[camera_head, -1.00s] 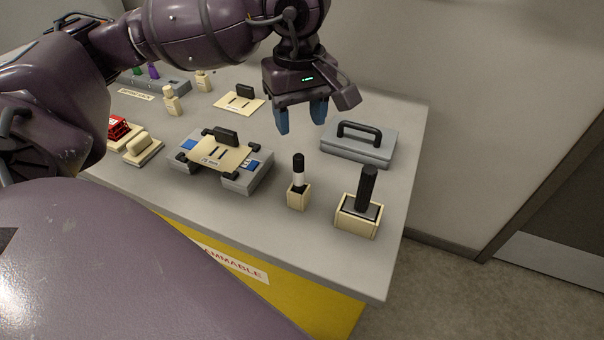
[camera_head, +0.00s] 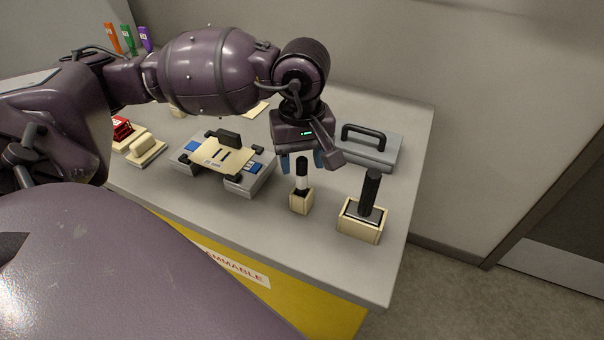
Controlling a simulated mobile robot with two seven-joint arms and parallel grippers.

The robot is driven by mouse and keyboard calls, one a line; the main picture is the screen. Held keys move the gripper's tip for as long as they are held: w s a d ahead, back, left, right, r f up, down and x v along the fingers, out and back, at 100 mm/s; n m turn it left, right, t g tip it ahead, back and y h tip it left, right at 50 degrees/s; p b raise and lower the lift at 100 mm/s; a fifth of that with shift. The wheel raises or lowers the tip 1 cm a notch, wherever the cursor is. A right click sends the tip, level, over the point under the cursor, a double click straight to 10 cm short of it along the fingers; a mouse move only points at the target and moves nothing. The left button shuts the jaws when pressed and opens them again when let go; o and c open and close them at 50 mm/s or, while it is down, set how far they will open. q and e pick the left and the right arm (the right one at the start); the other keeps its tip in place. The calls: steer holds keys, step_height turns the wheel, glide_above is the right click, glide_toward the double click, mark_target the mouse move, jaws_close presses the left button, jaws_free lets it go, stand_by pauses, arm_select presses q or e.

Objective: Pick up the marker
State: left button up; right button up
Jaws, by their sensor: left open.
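The marker (camera_head: 301,178) is black and white and stands upright in a small cream holder (camera_head: 301,201) near the front right of the table. My left gripper (camera_head: 302,162) has blue fingers pointing down. It is open and empty, just above and slightly behind the marker. The marker's black top shows between the two fingers in the picture; I cannot tell whether they touch it. My right gripper is not in view.
A black-handled tool in a cream box (camera_head: 361,222) stands to the right of the marker. A grey case with a black handle (camera_head: 367,148) lies behind. A grey fixture with a cream plate (camera_head: 222,160) is to the left. The table front is clear.

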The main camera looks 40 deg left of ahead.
mark_target(302, 184)
arm_select(q)
step_height(302, 184, down, 2)
steer(key=shift+f, duration=0.3)
steer(key=shift+c, duration=0.3)
jaws_close()
steer(key=shift+r, duration=0.1)
